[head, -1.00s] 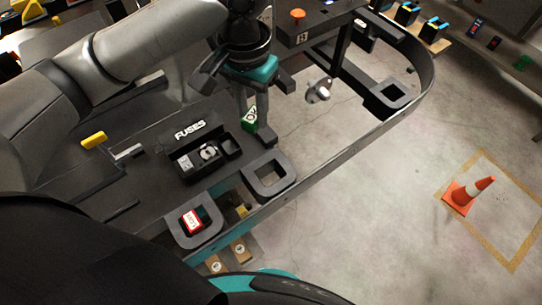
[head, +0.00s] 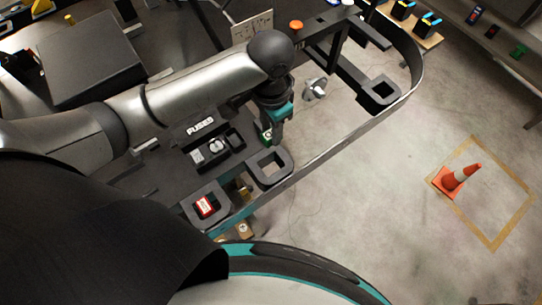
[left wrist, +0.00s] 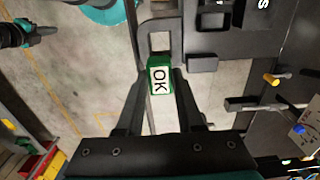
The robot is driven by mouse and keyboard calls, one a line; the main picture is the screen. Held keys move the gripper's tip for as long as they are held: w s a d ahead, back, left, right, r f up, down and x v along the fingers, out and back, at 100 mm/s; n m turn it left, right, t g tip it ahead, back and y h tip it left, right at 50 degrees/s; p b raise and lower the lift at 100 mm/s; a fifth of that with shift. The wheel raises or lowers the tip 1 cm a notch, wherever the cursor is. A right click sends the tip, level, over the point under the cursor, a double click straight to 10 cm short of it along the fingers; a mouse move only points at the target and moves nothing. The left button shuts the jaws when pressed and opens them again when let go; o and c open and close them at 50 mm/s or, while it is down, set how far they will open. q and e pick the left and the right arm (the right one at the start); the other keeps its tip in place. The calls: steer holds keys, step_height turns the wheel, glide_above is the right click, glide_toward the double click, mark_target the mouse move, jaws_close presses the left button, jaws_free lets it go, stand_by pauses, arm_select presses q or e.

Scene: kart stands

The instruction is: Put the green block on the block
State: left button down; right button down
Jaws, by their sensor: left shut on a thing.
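My left gripper (head: 270,138) is shut on the green block (head: 266,135), which has a white face. In the left wrist view the green block (left wrist: 160,77) shows a white "OK" label between the fingertips. The gripper points down just behind an empty grey square holder (head: 269,169); this holder (left wrist: 159,37) lies just beyond the block in the wrist view. A red block (head: 205,206) with a white label sits in another square holder (head: 192,213) nearer me. A dark part with teal (left wrist: 28,35), probably my right gripper, shows at the wrist view's upper left.
A black fuse tray (head: 214,150) lies left of the gripper, by the "FUSES" sign (head: 200,126). A curved dark rail (head: 340,143) edges the stand. A further square holder (head: 381,90) is at the right end. An orange cone (head: 456,180) stands on open floor.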

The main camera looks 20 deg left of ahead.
arm_select(q)
step_height(320, 180, down, 14)
steer(key=shift+r+b, duration=0.15)
steer(key=shift+b, duration=0.9)
steer(key=c, duration=0.5)
jaws_free()
steer(key=shift+c, duration=0.2)
step_height(320, 180, up, 12)
steer(key=shift+r+p, duration=0.1)
steer(key=shift+p, duration=1)
